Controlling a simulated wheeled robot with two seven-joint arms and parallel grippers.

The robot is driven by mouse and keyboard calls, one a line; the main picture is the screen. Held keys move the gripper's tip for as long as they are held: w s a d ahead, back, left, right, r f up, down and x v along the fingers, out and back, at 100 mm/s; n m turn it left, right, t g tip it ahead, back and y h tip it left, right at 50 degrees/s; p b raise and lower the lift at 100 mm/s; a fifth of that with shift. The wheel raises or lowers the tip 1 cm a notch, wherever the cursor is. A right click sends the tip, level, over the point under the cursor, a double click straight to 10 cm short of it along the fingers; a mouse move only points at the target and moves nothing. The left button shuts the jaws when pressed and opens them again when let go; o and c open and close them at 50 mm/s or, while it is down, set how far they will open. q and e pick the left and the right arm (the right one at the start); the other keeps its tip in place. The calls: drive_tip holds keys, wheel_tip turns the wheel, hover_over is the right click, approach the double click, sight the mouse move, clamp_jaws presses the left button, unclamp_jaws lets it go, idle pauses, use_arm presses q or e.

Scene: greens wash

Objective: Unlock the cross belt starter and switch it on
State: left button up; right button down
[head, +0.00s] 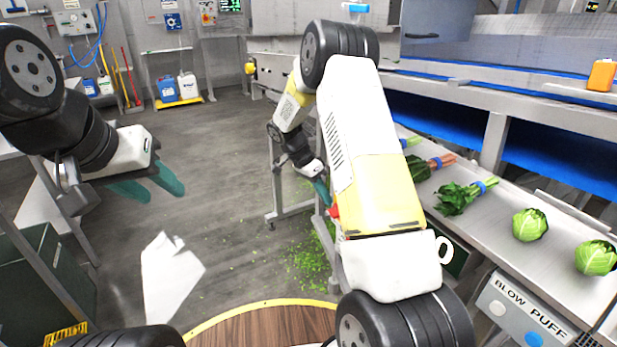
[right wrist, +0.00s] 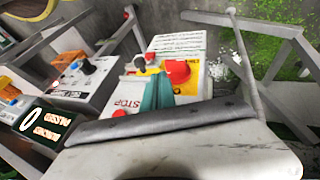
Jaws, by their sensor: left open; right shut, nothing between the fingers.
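In the right wrist view, a pale starter box (right wrist: 196,44) carries a red rotary knob (right wrist: 178,72) on a yellow plate, a STOP label and a red button (right wrist: 120,113). I cannot read a cross belt name on it. A small yellow and black part (right wrist: 139,63) is beside the knob. My right gripper (right wrist: 158,88) is shut and empty, its teal fingers in front of the box face, left of the knob; contact is unclear. In the head view, my right gripper (head: 322,190) is near a red part (head: 333,211), with the box mostly behind my arm. My left gripper (head: 160,184) is open and empty above the floor.
The middle floor is open.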

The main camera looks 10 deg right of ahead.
sight(337, 215)
drive_tip(key=s+d+f, duration=0.1)
drive_tip(key=f, duration=0.1)
drive_tip(key=s+d+f, duration=0.1)
drive_tip(key=s+f, duration=0.1)
drive_tip(key=shift+d+f, duration=0.1)
drive_tip(key=shift+d, duration=0.1)
drive_tip(key=shift+s+d+f, duration=0.2)
drive_tip(key=shift+s+f, duration=0.1)
drive_tip(key=shift+s, duration=0.2)
